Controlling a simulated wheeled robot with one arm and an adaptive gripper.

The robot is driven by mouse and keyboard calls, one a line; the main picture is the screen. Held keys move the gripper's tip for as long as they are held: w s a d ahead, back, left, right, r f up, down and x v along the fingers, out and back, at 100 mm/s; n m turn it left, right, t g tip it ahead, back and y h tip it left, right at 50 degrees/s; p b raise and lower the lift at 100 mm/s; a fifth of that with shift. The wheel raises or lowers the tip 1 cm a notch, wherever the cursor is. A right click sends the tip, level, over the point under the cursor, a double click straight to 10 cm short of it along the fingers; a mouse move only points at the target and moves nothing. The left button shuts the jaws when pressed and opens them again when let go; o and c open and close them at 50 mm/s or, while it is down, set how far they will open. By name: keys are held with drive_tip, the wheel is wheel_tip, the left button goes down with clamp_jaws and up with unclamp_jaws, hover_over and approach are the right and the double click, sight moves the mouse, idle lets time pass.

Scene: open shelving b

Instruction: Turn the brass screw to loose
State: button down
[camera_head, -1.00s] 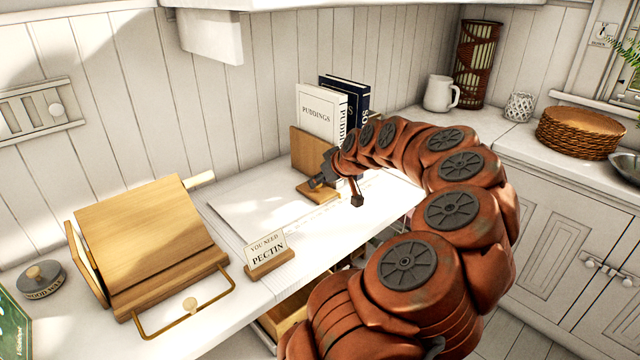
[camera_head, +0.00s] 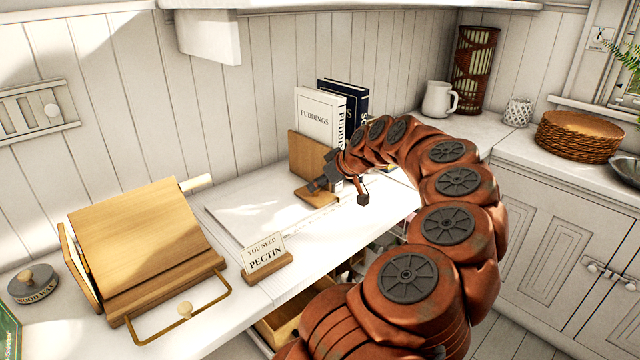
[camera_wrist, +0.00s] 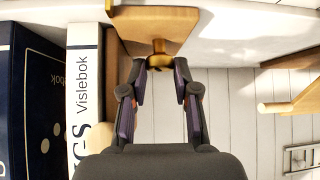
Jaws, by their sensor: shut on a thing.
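The brass screw (camera_wrist: 158,60) shows in the wrist view at the edge of the wooden bookend (camera_wrist: 150,28), between my fingertips. My gripper (camera_wrist: 160,72) is shut on it, with one finger on each side. In the head view my gripper (camera_head: 318,184) is at the front of the wooden bookend (camera_head: 306,153), close to its base. The screw is too small and covered to make out there. How far it is turned cannot be told.
White and dark blue books (camera_head: 318,118) stand against the bookend. A "PECTIN" sign (camera_head: 264,258) and a tilted wooden stand (camera_head: 140,235) are on the counter to the left. A white pitcher (camera_head: 438,98) stands at the back right. The white counter in front of the bookend is mostly clear.

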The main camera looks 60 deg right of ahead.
drive_tip(key=shift+r, duration=0.1)
drive_tip(key=c, duration=0.9)
unclamp_jaws()
drive_tip(key=shift+o, duration=0.2)
drive_tip(key=shift+a+m+h+p, duration=0.15)
drive_tip(key=shift+m+h+p, duration=0.65)
drive_tip(key=shift+m+p, duration=0.45)
drive_tip(key=shift+m+g+h+p, duration=0.35)
drive_tip(key=shift+g+h+p, duration=0.05)
drive_tip(key=shift+p, duration=0.05)
drive_tip(key=shift+w+a+m+h, duration=0.1)
drive_tip(key=shift+m+h, duration=0.2)
drive_tip(key=shift+m, duration=0.2)
drive_tip(key=shift+a+m+g+h+p, duration=0.1)
drive_tip(key=shift+m+g+h+p, duration=0.2)
drive_tip(key=shift+m, duration=0.1)
drive_tip(key=shift+w+a+m+g+h+b, duration=0.15)
drive_tip(key=shift+m+g+h+b, duration=0.3)
drive_tip(key=shift+m, duration=0.55)
drive_tip(key=shift+w+m+g+h+b, duration=0.1)
drive_tip(key=shift+m+g+h+b, duration=0.1)
drive_tip(key=shift+m+g+h, duration=0.65)
drive_tip(key=shift+m, duration=0.45)
